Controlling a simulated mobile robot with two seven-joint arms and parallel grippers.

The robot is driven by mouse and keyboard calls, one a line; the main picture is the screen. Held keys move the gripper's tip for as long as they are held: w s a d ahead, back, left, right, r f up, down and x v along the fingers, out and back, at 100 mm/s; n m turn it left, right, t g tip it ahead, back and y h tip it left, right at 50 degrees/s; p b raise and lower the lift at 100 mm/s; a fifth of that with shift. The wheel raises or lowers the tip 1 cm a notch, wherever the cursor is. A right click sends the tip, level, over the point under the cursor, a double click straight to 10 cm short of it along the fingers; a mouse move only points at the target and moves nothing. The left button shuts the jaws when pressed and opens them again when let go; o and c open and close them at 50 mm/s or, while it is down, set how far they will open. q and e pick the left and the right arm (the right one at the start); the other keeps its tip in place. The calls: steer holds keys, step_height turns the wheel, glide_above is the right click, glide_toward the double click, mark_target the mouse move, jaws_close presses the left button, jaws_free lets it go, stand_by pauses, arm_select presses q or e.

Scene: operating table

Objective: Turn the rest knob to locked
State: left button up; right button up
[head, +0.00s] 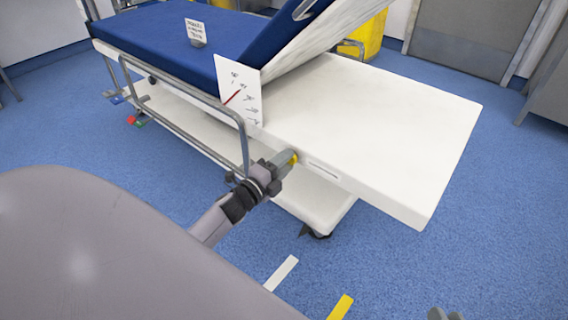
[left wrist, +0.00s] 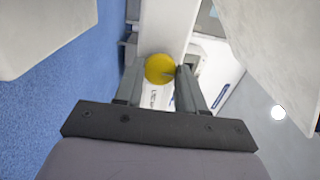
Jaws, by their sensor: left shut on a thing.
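The rest knob (left wrist: 159,68) is a round yellow knob on the side of the white bed frame, seen between my fingers in the left wrist view. A white label with small print sits just below the knob in that view. My right gripper (head: 445,314) only shows as a dark bit at the bottom edge; its jaws cannot be made out.
The operating table (head: 390,120) has a blue mattress and a raised back section. An angle card (head: 240,92) with a red pointer stands beside it. A metal side rail (head: 180,92) runs left of my left gripper. A yellow bin (head: 365,38) stands behind. Blue floor on the right is clear.

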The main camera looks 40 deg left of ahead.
arm_select(q)
steer(key=o, duration=1.1)
steer(key=shift+c, duration=0.2)
arm_select(e)
steer(key=shift+r, duration=0.1)
arm_select(q)
steer(key=s+p, duration=0.2)
steer(key=s, duration=0.5)
steer(key=shift+a, duration=0.25)
arm_select(e)
steer(key=shift+s+d+h, duration=0.1)
steer(key=shift+d+h, duration=0.3)
steer(key=shift+d, duration=0.05)
steer(key=shift+r, duration=0.1)
